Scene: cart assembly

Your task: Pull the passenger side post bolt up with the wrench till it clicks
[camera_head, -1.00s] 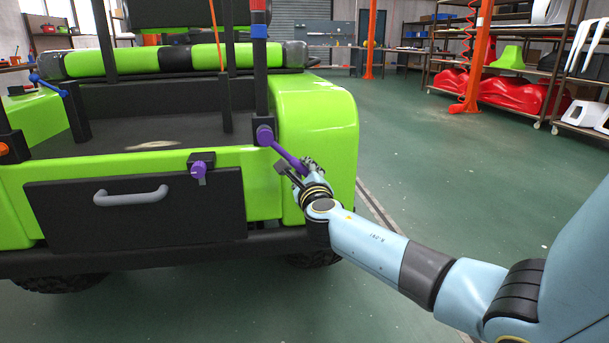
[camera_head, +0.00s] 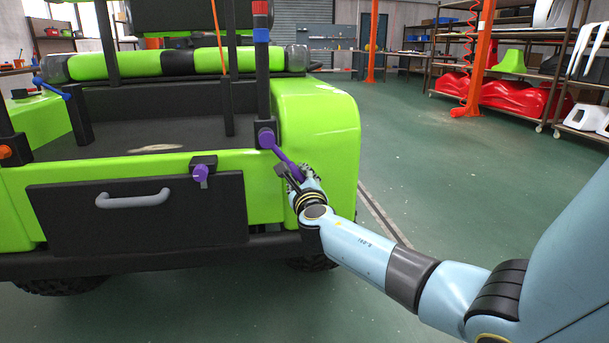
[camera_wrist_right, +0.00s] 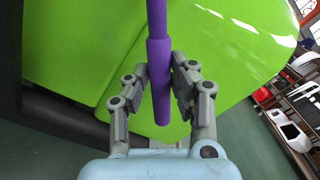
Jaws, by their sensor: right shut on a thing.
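The purple wrench (camera_head: 284,158) runs from the bolt head at the foot of the passenger side post (camera_head: 263,80) down and right to my right gripper (camera_head: 297,172). Its upper end sits at the purple bolt (camera_head: 265,138) on a black block. In the right wrist view my right gripper (camera_wrist_right: 158,88) has its fingers on both sides of the purple handle (camera_wrist_right: 158,60), shut on it. The handle's end sticks out toward the palm. The wrench's head is out of that view. My left gripper is not in view.
The green cart body (camera_head: 320,140) is close behind my right gripper. A black tailgate panel (camera_head: 140,225) with a grey handle and a purple latch (camera_head: 202,171) is to the left. The green floor (camera_head: 440,190) at right is clear.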

